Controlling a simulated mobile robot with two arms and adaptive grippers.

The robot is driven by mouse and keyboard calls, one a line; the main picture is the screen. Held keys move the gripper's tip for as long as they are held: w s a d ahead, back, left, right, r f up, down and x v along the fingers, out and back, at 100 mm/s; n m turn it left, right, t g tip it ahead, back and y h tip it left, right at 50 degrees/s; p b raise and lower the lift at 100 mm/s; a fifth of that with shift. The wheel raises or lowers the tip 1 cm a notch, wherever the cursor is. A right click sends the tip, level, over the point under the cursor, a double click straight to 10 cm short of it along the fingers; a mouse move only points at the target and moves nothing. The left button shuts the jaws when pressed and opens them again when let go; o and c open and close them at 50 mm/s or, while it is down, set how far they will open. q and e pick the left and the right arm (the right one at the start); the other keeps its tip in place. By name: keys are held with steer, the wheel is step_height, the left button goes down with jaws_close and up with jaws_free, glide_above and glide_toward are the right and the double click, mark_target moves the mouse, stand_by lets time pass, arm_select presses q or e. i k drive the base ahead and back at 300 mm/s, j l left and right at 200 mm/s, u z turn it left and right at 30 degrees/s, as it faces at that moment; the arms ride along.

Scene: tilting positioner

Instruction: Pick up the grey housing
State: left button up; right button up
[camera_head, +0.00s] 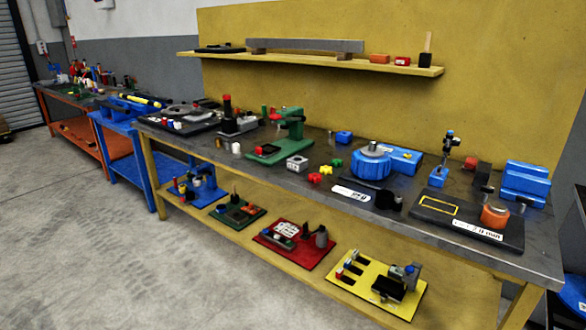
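A small light-grey block with round openings in its top, which looks like the grey housing (297,163), sits on the dark workbench top (325,150). It is near the front edge, just right of the green press's base. Nothing holds it. Neither of my grippers is in view.
A green press (291,126) stands behind the housing. Red and yellow-green small parts (327,170) lie to its right, then a blue round device (371,167) and a black plate (467,222). Colored boards stand on the yellow lower shelf (222,217). A wall shelf (410,69) hangs above.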

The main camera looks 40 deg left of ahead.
mark_target(295, 164)
steer(key=u, duration=1.65)
